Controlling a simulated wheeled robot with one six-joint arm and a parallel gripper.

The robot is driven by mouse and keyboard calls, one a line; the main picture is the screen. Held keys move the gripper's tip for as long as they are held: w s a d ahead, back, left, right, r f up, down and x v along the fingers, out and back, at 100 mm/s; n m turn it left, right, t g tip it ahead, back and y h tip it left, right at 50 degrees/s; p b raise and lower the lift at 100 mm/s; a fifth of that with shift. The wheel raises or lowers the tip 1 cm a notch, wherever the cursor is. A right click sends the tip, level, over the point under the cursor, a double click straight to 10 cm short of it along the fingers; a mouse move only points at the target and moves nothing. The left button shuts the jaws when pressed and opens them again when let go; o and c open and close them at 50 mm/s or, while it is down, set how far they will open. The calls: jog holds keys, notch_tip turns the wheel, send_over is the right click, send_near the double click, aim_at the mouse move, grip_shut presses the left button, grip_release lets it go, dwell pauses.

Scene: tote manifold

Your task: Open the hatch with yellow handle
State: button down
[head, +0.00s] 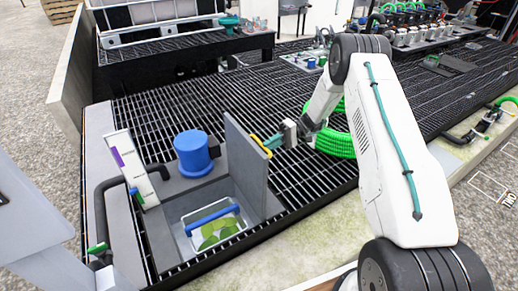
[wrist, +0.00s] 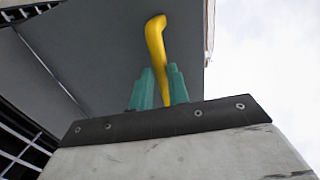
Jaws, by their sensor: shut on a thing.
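The hatch (head: 247,160) is a grey panel standing upright at the right side of a square opening in the grated platform. Its yellow handle (head: 260,145) is on the panel's right face in the head view. My gripper (head: 271,144) is at the handle, with the arm reaching in from the right. In the wrist view the yellow handle (wrist: 156,60) rises between the two green fingertips (wrist: 159,88), which are shut on it. The grey hatch panel (wrist: 95,55) fills the space behind. The handle's lower end is hidden by the gripper body.
The opening holds a white basket (head: 243,217) with a blue bar and green contents. A blue cylinder (head: 194,153) stands behind it, and a white gauge board (head: 130,168) is at left. A coiled green hose (head: 338,143) lies behind my arm. Open grating (head: 290,95) stretches beyond.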

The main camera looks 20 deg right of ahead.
jog(key=shift+d+f, duration=1.1)
jog(key=shift+f, duration=0.05)
jog(key=c, duration=1.4)
grip_release()
jog(key=shift+f, duration=0.1)
jog(key=shift+c, duration=0.2)
jog(key=shift+w, duration=0.15)
jog(key=shift+w+d+r, duration=0.15)
jog(key=shift+d+r, duration=0.05)
jog(key=shift+r, duration=0.05)
jog(key=v, duration=0.7)
jog(key=shift+d, duration=0.35)
